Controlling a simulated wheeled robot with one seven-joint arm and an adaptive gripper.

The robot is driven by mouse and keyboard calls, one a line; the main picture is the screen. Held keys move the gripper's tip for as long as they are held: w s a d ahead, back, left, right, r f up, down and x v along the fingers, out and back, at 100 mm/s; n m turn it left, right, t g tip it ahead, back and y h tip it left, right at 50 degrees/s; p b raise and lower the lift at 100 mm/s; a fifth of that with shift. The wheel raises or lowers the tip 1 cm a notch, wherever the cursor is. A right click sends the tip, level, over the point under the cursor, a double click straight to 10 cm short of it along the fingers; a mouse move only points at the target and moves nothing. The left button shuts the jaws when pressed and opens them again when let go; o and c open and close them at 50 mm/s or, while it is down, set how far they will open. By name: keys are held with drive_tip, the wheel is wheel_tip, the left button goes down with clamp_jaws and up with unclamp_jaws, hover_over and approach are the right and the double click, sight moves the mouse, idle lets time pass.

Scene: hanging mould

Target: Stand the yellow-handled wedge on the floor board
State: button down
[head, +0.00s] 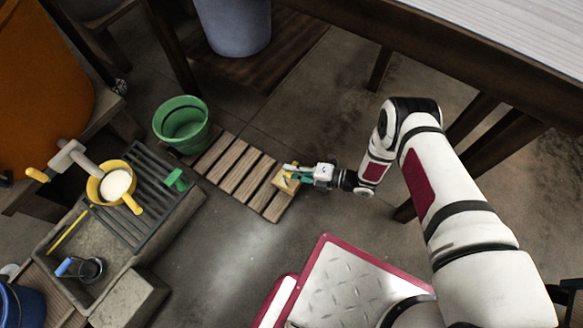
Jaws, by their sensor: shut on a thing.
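The yellow-handled wedge (284,184) shows in the head view as a small tan and yellow shape at the right end of the floor board. The floor board (228,172) is a slatted wooden rack lying on the grey floor. My gripper (292,176) reaches in from the right and is shut on the wedge, over the board's right end. The fingers hide part of the wedge. I cannot tell whether its base touches the slats or how upright it is.
A green bucket (182,128) stands at the board's left end. A stone sink (75,262) at left holds a grating (150,212), with a yellow pan (110,186) and green brush (176,180). A dark table (440,55) overhangs at upper right. Floor below the board is clear.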

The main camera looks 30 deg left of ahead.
drive_tip(key=shift+f, duration=0.55)
drive_tip(key=c, duration=1.4)
unclamp_jaws()
drive_tip(key=shift+c, duration=0.2)
drive_tip(key=v, duration=1.2)
